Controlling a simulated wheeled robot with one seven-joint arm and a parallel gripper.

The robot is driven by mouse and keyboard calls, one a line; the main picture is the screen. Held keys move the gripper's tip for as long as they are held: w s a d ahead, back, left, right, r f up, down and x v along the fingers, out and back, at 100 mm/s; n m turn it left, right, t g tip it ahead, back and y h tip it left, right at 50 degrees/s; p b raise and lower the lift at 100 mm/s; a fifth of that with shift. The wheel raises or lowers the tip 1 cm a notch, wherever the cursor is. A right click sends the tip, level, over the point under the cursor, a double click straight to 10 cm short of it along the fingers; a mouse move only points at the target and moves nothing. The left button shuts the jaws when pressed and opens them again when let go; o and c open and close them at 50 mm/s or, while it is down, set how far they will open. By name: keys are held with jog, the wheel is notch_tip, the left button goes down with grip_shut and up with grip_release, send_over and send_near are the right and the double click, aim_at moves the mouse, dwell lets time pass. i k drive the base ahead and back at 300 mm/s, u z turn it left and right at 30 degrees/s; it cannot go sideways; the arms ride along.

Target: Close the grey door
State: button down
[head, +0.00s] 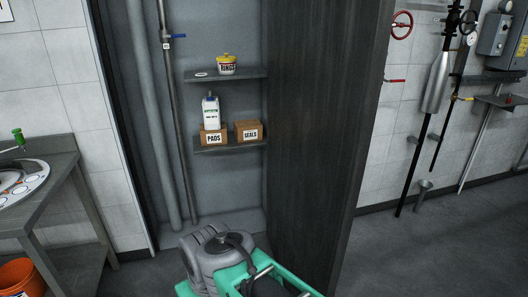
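The grey door (319,120) is a tall, dark grey panel with a vertical grain. It stands open at the right side of a recessed cupboard and juts out toward me. No handle shows on the face I see. Part of my arm, grey and teal, shows at the bottom middle, in front of the cupboard opening and the door's lower part. I cannot make out my gripper's fingers in this view. I cannot tell whether my arm touches the door.
The cupboard holds two shelves (228,148) with a tub (227,66), a white bottle (210,112) and two cartons (249,131). Pipes (180,130) run up its left side. A bench (62,163) and orange bucket (20,279) stand left.

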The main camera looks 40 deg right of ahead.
aim_at(327, 58)
jog(key=u, duration=2.1)
jog(key=k, duration=2)
jog(key=z, duration=1.9)
jog(key=k, duration=0.65)
jog(key=u, duration=0.85)
jog(key=i, duration=1.35)
jog(key=z, duration=0.65)
